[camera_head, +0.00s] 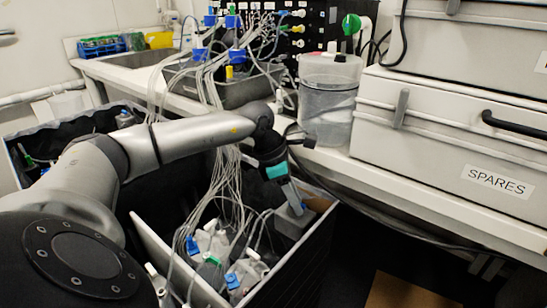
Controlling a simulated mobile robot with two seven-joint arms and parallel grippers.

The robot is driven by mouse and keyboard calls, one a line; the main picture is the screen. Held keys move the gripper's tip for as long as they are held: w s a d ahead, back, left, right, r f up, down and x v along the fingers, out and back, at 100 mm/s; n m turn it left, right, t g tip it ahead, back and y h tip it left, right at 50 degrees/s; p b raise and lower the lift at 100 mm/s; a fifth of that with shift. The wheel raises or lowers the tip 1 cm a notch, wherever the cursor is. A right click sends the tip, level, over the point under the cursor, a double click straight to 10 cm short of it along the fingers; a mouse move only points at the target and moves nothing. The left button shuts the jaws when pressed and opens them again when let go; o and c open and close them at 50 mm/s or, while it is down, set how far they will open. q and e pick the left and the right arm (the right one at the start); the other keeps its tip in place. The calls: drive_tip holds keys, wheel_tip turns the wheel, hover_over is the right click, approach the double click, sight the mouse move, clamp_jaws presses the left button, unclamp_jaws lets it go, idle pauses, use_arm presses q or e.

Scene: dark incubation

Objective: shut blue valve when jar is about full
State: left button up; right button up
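A clear jar (327,112) with a pale lid stands on the bench, right of centre. A line shows around its upper part, but I cannot tell for sure how full it is. Several blue valves sit on the tubing above the bench, one of them here (236,56); more blue parts (232,280) lie among the bottles in the lower box. I cannot tell which valve feeds the jar. My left gripper (294,203) points down into the right end of that box, below and left of the jar, away from the upper valves. Its fingers are seen edge-on.
The dark-lined box (318,243) below the bench holds bottles and a bundle of clear tubes. White cases, one labelled SPARES (460,160), fill the right side. A black panel with coloured ports (325,30) stands behind. A blue rack (102,47) sits at the back left.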

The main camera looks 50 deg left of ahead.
use_arm(q)
drive_tip(key=n+y+b, duration=0.1)
drive_tip(key=n, duration=0.2)
drive_tip(key=n+t+y+b, duration=0.1)
drive_tip(key=n, duration=0.2)
drive_tip(key=shift+b, duration=0.4)
drive_tip(key=p+v, duration=0.5)
drive_tip(key=v, duration=1)
drive_tip(key=shift+d, duration=0.25)
drive_tip(key=shift+s+r, duration=0.1)
